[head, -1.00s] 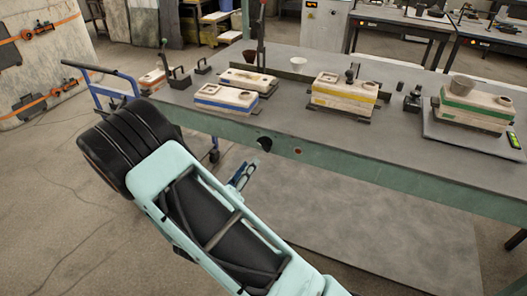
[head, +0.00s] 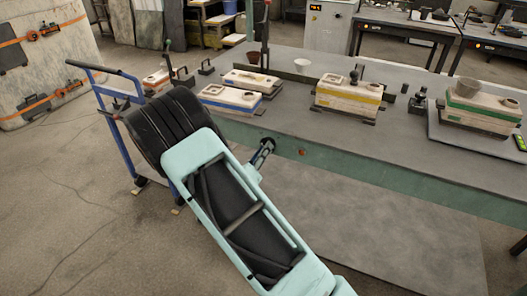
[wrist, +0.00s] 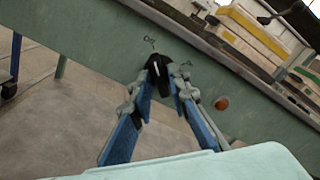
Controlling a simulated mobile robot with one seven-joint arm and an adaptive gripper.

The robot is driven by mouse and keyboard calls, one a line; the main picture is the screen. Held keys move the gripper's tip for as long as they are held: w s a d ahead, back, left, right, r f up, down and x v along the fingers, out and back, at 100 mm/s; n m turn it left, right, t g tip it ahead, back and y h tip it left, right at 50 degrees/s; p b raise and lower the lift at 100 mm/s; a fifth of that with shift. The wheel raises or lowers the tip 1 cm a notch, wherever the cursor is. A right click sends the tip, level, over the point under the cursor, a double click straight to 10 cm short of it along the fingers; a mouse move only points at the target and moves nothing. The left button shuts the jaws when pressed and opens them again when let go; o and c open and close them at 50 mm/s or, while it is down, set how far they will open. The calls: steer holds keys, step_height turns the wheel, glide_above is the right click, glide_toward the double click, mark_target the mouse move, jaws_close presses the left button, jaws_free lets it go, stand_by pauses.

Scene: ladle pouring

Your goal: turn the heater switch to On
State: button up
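The heater switch is a black knob (wrist: 159,71) on the green front panel of the bench, in the wrist view. A label reading "Off" stands above and left of it, and another small label, too small to read, is to its right. My gripper (wrist: 164,77) has blue fingers reaching to the knob, one on each side. The left fingertip overlaps the knob's edge; the right one appears slightly apart. I cannot tell whether either touches. In the head view my gripper (head: 264,150) is at the panel and mostly covers the knob.
A round orange-red lamp (wrist: 221,103) is on the panel right of the knob. The bench top (head: 310,125) above holds several moulds, including a yellow-banded one (head: 348,97) and a green-banded one (head: 480,109). A blue-framed cart (head: 108,108) stands left of my arm.

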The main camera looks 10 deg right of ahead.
jaws_close()
steer(key=shift+m, duration=0.3)
steer(key=shift+f+m+b, duration=0.1)
steer(key=shift+m+b, duration=5.1)
steer(key=shift+m, duration=3.4)
steer(key=shift+o, duration=2.2)
jaws_free()
